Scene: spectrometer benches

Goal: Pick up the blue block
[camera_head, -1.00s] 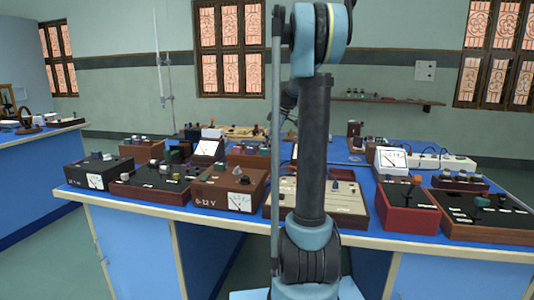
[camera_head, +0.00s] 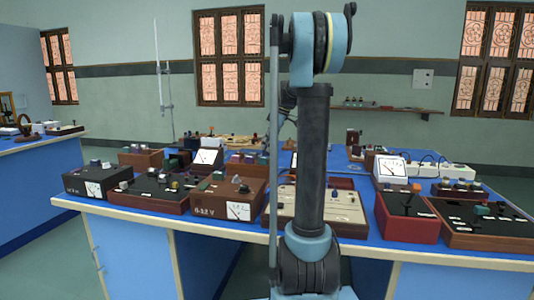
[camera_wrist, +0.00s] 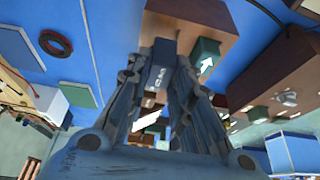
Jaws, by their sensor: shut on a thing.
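In the wrist view my gripper (camera_wrist: 163,62) is shut on a small dark blue block (camera_wrist: 158,78) with pale lettering on its face. The block sits between the two fingers near their tips. A brown box top (camera_wrist: 195,20) lies beyond the fingertips; I cannot tell whether the block touches it. In the head view my own arm stands in the middle of the picture and hides most of the gripper area, and I cannot make out the held block there.
A green block with a white arrow (camera_wrist: 206,54) is close to the right finger. The blue bench (camera_head: 160,214) is crowded with instruments, including a brown meter box (camera_head: 220,200), a red box (camera_head: 407,220) and a white meter (camera_head: 391,167). Little bench top is free.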

